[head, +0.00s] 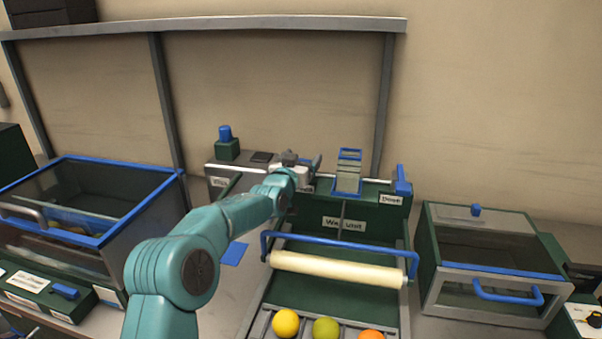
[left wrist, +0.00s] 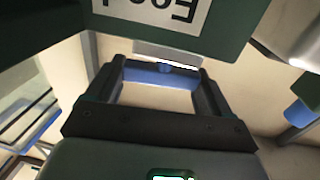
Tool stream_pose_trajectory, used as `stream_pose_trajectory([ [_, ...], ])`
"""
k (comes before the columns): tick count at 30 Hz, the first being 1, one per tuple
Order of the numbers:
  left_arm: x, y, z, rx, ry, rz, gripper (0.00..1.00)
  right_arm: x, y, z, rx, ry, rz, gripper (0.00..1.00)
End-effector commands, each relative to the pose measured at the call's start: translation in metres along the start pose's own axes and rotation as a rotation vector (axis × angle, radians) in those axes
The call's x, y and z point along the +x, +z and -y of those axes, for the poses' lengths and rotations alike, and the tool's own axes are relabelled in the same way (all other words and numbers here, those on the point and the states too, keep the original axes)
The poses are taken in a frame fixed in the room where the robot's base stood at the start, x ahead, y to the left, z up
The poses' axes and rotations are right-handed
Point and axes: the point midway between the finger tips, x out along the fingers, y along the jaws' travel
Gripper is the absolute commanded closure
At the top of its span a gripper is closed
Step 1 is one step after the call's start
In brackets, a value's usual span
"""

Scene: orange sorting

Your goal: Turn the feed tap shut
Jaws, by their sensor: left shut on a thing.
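My left gripper (head: 301,161) is at the grey-topped green unit at the back, left of the clear box with the blue rim. A small blue piece, which looks like the feed tap's handle (head: 317,163), shows at its right side. In the left wrist view the two dark fingers of my gripper (left wrist: 160,74) reach to a blue bar, the tap handle (left wrist: 158,67), and are shut on it. An upside-down label reading Feed (left wrist: 160,10) is just beyond. The gripper hides most of the tap in the head view, so its turn angle is unclear. My right gripper is not in view.
A wash unit (head: 388,222) with a blue bar and pale roller stands in front, with several fruits at its near end. A blue lever (head: 402,181) is at its right. A blue-rimmed bin (head: 150,205) stands left, a lidded box (head: 485,219) right.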

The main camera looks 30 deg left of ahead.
Motion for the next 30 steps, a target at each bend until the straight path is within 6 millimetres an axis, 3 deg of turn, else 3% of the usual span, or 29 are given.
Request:
stream_pose_trajectory([
  [2,0.0,0.002,-0.001,0.006,0.01,0.0,0.49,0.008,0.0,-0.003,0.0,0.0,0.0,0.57],
  [12,-0.001,0.001,-0.001,0.007,0.014,0.009,0.49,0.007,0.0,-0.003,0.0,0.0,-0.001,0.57],
  [13,-0.001,0.001,-0.001,0.007,0.014,0.009,0.09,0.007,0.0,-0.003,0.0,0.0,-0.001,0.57],
  [14,-0.001,0.001,-0.001,0.007,0.013,0.009,0.0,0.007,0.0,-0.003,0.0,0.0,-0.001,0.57],
  [23,-0.004,0.001,0.0,0.006,0.012,0.007,0.0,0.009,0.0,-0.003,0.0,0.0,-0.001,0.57],
  [30,-0.036,0.003,0.001,0.005,0.013,0.008,0.0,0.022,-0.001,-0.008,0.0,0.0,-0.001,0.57],
])
